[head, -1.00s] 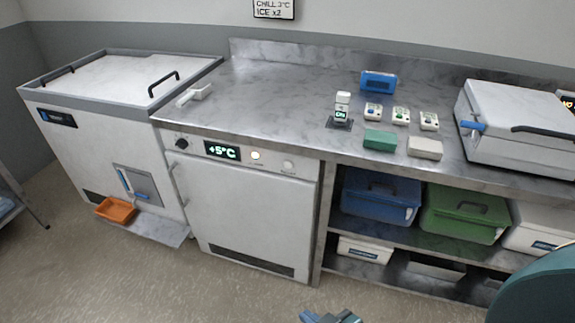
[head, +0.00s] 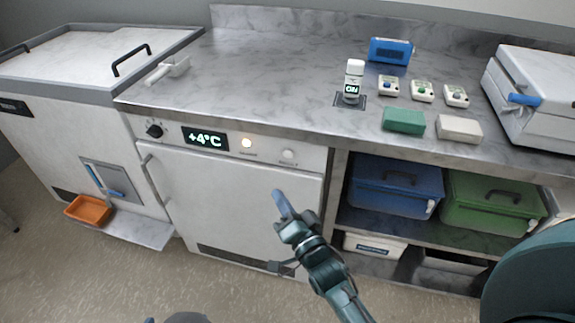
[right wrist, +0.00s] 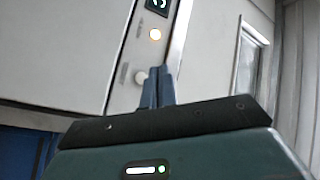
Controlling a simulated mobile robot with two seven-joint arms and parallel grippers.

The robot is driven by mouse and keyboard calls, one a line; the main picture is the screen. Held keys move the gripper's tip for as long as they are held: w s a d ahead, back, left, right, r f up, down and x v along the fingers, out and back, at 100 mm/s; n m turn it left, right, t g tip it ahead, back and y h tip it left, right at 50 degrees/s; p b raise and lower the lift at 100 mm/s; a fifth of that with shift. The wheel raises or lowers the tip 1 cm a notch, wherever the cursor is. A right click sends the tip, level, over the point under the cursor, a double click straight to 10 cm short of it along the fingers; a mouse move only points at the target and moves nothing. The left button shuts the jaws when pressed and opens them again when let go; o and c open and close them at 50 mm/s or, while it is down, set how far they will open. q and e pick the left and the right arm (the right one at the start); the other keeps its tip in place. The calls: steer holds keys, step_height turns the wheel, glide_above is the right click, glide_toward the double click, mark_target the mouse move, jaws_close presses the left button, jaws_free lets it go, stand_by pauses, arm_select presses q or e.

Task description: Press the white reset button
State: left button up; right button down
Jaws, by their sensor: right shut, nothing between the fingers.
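The white round button (head: 289,154) is on the front panel of the white under-counter fridge, right of a lit amber lamp (head: 247,143). It also shows in the right wrist view as a small white knob (right wrist: 141,77) beside my fingers. My right gripper (head: 279,197) is shut and empty, its blue fingertips in front of the fridge door and lower than the button in the head view. In the right wrist view the shut fingers (right wrist: 158,88) point up toward the panel. I cannot tell the gap, but no contact shows. My left gripper is not seen.
The panel also has a black dial (head: 153,130) and a display (head: 205,138) reading +4°C. The door handle (head: 155,180) stands out at the left. A steel counter (head: 260,75) overhangs the panel. Blue (head: 395,187) and green (head: 490,203) bins sit right.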

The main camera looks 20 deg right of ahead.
mark_target(288, 154)
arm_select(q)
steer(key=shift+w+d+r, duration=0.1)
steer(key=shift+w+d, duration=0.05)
arm_select(e)
steer(key=shift+w+a+r+m+t, duration=0.2)
steer(key=shift+w+r+m, duration=0.1)
steer(key=shift+w, duration=0.1)
steer(key=shift+w+a+r+m+t, duration=0.2)
steer(key=shift+w+m, duration=0.1)
steer(key=shift+w, duration=0.1)
steer(key=shift+w, duration=0.1)
arm_select(q)
steer(key=b, duration=0.1)
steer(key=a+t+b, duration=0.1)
steer(key=b, duration=0.1)
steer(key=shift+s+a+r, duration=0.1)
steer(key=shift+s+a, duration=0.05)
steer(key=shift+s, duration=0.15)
arm_select(e)
steer(key=w+d, duration=0.5)
steer(key=w, duration=0.2)
steer(key=shift+f, duration=0.15)
steer(key=shift+d, duration=0.1)
